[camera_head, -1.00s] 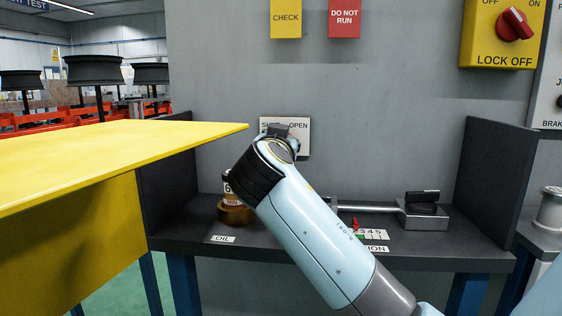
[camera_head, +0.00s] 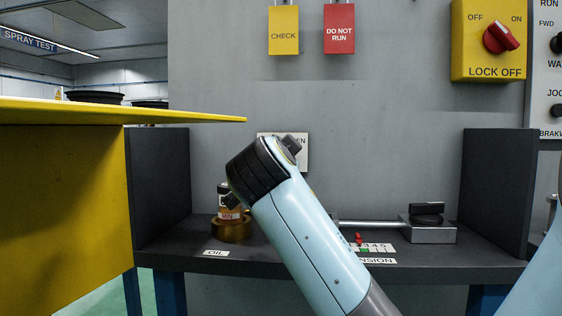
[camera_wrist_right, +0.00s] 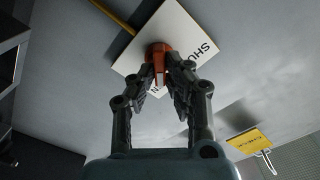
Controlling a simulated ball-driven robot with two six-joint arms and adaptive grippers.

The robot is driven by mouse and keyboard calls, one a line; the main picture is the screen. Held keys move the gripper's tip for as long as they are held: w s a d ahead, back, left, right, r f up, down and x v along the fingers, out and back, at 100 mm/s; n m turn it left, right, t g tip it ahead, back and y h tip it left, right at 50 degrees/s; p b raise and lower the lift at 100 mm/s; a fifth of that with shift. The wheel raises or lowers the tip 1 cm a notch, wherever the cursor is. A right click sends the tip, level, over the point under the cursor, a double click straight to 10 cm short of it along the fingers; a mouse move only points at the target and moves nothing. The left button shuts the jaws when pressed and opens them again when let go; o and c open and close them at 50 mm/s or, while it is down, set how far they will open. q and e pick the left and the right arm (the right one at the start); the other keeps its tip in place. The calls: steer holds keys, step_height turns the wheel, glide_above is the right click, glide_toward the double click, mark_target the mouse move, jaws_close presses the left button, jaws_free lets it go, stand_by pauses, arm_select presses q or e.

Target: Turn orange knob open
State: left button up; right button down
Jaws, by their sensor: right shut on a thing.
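The orange knob (camera_wrist_right: 159,52) sits on a white plate (camera_wrist_right: 140,35) on the grey wall, in the right wrist view. "SHU" shows on the plate, and the rest of its lettering is partly covered by my fingers. My right gripper (camera_wrist_right: 160,86) is shut on the knob, with a finger on each side of it. In the head view, my right arm's wrist covers the knob and the gripper. Only part of the white plate (camera_head: 303,153), with "EN" on it, shows there. My left gripper is not in view.
A grey shelf (camera_head: 300,262) with side walls holds a bottle in a brown ring (camera_head: 231,231) and a black-handled block (camera_head: 427,228). A yellow panel (camera_head: 65,210) stands at left. CHECK (camera_head: 283,30) and DO NOT RUN (camera_head: 339,29) tags and a red-knobbed LOCK OFF box (camera_head: 488,60) are above.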

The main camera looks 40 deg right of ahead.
steer(key=shift+f, duration=0.1)
stand_by(0.3)
steer(key=c, duration=1.4)
jaws_free()
steer(key=shift+o, duration=0.2)
